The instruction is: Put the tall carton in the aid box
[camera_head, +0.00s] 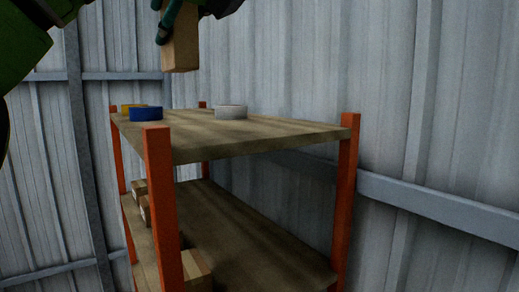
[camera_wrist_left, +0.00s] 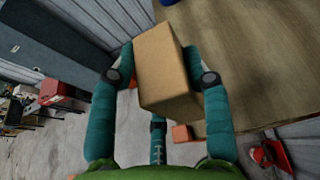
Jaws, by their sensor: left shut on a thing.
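A tall plain tan carton (camera_head: 181,48) hangs at the top of the head view, above the back of the rack's top shelf and apart from it. My left gripper (camera_head: 170,20) is shut on its upper part. In the left wrist view the carton (camera_wrist_left: 162,62) sits between the teal fingers, one on each side. My right gripper is not in view. I cannot make out the aid box with certainty in either view.
A rack with orange posts (camera_head: 163,205) has a wooden top shelf (camera_head: 255,137) bearing a blue roll (camera_head: 146,114), a yellow roll (camera_head: 130,109) and a white roll (camera_head: 231,112). Small cartons (camera_head: 141,197) lie on its lower shelf (camera_head: 235,235). A corrugated wall stands behind.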

